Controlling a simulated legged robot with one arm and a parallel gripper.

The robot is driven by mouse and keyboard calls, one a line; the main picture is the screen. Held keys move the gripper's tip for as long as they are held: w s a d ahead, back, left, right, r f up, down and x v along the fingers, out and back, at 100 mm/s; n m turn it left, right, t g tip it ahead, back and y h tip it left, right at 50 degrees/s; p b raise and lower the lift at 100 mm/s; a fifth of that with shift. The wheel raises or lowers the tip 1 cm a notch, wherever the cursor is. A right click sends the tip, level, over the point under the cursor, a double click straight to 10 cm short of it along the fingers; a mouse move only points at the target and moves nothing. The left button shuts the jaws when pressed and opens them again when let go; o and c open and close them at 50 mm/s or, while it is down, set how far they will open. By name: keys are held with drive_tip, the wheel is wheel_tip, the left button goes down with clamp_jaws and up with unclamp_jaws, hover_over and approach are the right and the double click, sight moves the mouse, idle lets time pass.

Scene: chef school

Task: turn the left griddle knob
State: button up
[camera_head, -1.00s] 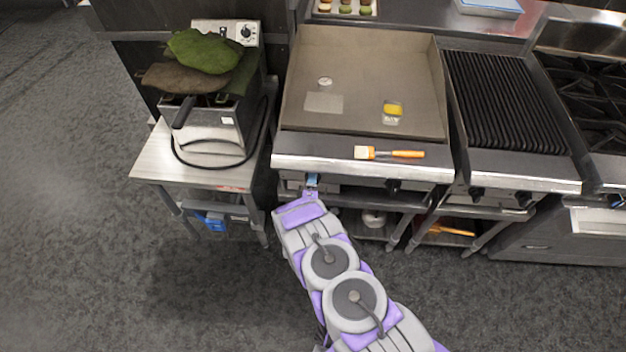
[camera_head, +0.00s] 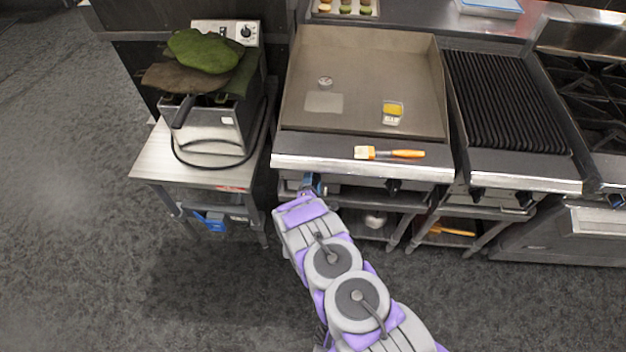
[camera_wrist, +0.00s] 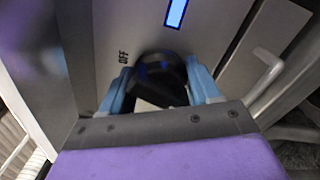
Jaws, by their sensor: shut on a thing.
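The griddle (camera_head: 365,70) stands at the middle of the head view, with its knobs on the front panel below the steel ledge. The left knob is black and shows in the wrist view (camera_wrist: 160,80), between the two blue fingers of my gripper (camera_wrist: 162,92). "OFF" is printed on the panel to its left. My gripper is shut on the knob, and its fingers lie on either side of it. In the head view my gripper (camera_head: 312,184) is at the front panel's left part and hides the left knob. The right griddle knob (camera_head: 393,186) is free.
A brush (camera_head: 390,153) with an orange handle lies on the griddle's front ledge. A fryer (camera_head: 210,125) with green and brown cloth-like pieces on it stands on a side table to the left. A ribbed grill (camera_head: 508,100) adjoins on the right. The floor in front is clear.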

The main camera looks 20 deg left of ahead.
drive_tip(key=shift+s+a+f, duration=0.2)
drive_tip(key=shift+s+f, duration=0.05)
drive_tip(key=o, duration=0.6)
drive_tip(key=shift+o, duration=1.4)
drive_tip(key=shift+w+a, duration=0.1)
drive_tip(key=shift+a, duration=0.1)
drive_tip(key=shift+d, duration=0.15)
drive_tip(key=shift+d, duration=0.1)
drive_tip(key=p+v, duration=0.2)
drive_tip(key=v, duration=1.5)
drive_tip(key=shift+p, duration=0.35)
